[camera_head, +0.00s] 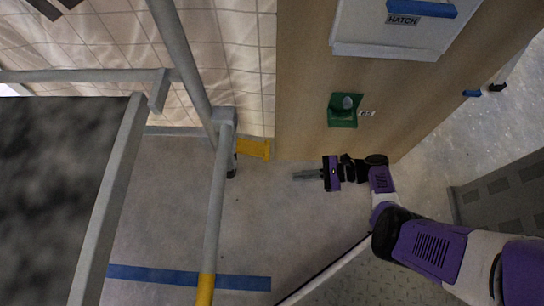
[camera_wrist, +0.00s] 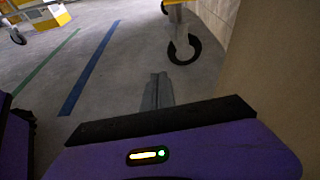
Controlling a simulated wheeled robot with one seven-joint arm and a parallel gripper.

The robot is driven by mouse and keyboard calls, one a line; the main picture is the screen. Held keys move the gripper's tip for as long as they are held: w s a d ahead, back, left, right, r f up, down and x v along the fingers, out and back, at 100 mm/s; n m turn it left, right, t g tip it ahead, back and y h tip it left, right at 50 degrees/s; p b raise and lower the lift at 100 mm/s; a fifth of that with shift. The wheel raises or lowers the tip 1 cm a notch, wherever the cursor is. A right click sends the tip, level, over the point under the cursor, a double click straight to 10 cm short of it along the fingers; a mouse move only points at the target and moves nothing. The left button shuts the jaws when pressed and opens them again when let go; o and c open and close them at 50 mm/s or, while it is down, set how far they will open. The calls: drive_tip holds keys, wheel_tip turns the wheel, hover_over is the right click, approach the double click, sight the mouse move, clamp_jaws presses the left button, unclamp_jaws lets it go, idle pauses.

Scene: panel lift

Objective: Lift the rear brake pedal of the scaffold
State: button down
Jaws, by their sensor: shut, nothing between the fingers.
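The scaffold (camera_head: 217,200) is a grey tube frame with yellow parts on the left of the head view. A yellow piece (camera_head: 253,149) sticks out near its rear corner, close to the wooden wall; it may be the brake pedal. A dark caster (camera_head: 232,170) shows partly below the corner post. In the wrist view a black caster wheel (camera_wrist: 185,49) stands ahead, with a yellow part (camera_wrist: 173,2) cut off by the top edge. My gripper (camera_head: 296,176) is shut and empty, to the right of the caster and apart from it. Its closed fingers (camera_wrist: 157,88) point toward the wheel.
A wooden wall (camera_head: 300,100) with a white hatch (camera_head: 395,25) and a green box (camera_head: 343,110) stands beside my gripper. A blue floor stripe (camera_head: 180,275) crosses the front. Another caster (camera_wrist: 18,37) shows far left in the wrist view. The floor between fingers and wheel looks clear.

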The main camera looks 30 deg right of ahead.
sight(253, 148)
drive_tip(key=shift+m+t+y, duration=0.5)
drive_tip(key=shift+t+y, duration=0.3)
drive_tip(key=shift+y, duration=0.1)
drive_tip(key=w+d+r, duration=0.1)
drive_tip(key=w+r+b, duration=0.1)
drive_tip(key=w, duration=0.1)
drive_tip(key=w+d+r, duration=0.1)
drive_tip(key=shift+w+d, duration=0.2)
drive_tip(key=shift+d, duration=0.1)
drive_tip(key=shift+a, duration=0.1)
drive_tip(key=w+a+r+b, duration=0.2)
drive_tip(key=w+a, duration=0.3)
drive_tip(key=a, duration=0.2)
drive_tip(key=shift+w+a+r, duration=0.15)
drive_tip(key=shift+r, duration=0.05)
